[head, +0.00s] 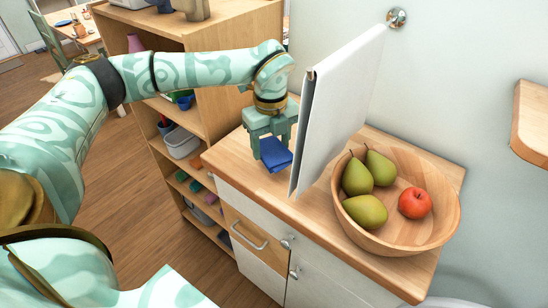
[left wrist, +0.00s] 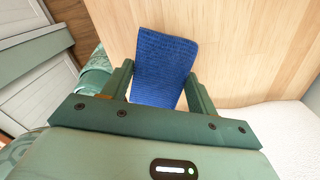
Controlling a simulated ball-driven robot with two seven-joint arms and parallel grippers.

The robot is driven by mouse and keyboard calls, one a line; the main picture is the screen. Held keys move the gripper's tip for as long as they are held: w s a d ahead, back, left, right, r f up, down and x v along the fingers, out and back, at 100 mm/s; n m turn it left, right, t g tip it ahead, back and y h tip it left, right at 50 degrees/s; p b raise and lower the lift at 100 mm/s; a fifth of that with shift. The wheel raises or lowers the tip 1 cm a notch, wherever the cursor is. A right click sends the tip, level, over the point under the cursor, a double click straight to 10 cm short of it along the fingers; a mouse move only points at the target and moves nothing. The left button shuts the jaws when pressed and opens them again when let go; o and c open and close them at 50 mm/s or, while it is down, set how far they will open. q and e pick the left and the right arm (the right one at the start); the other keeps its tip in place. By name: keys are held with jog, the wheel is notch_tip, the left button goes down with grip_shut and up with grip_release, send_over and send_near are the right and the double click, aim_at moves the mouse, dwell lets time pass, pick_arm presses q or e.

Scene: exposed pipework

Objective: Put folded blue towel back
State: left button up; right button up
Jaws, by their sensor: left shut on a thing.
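The folded blue towel (head: 275,154) is between the fingers of my left gripper (head: 271,145), over the wooden counter top (head: 232,152). My left gripper is shut on it and points down. In the left wrist view the towel (left wrist: 165,62) shows as a ribbed blue rectangle that sticks out past the fingers (left wrist: 160,82), with bare wood behind it. I cannot tell whether the towel touches the counter. My right gripper is not in view.
An open wooden shelf (head: 215,38) with bins stands to the left.

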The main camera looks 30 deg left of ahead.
aim_at(272, 157)
pick_arm(q)
jog(key=shift+f, duration=0.5)
notch_tip(272, 157, down, 4)
jog(key=shift+r+b, duration=0.25)
jog(key=shift+b, duration=0.2)
jog(key=o, duration=0.9)
jog(key=shift+f, duration=0.1)
jog(key=shift+o, duration=0.2)
notch_tip(272, 157, up, 11)
jog(key=shift+r+p, duration=0.2)
jog(key=shift+p, duration=1)
jog(key=shift+r, duration=0.5)
